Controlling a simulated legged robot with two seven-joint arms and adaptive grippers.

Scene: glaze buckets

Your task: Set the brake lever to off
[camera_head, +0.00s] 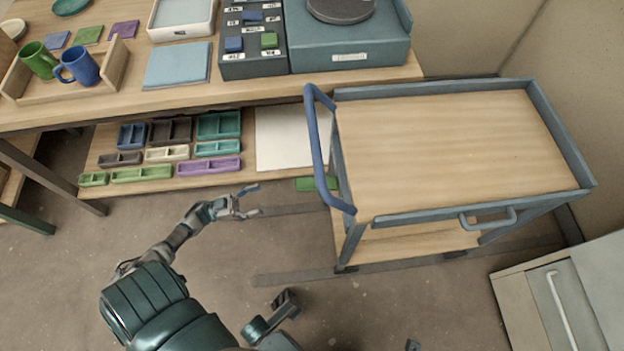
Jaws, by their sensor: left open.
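A wheeled cart with a wooden top (460,140) and grey-blue rims stands right of centre. A blue push handle (316,150) rises at its left end. A small flat green piece (312,185) shows low behind this handle; I cannot tell whether it is the brake lever. No lever is clearly readable as on or off. My left gripper (250,201) is open and empty, left of the cart handle and apart from it, in front of the low shelf. My right gripper is not clearly in view.
A workbench (130,100) at the back holds mugs, a control box (253,40) and a blue-grey unit (350,50). Its lower shelf carries several small trays. A grey loop handle (488,219) is on the cart's near side. A cabinet (550,300) stands lower right.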

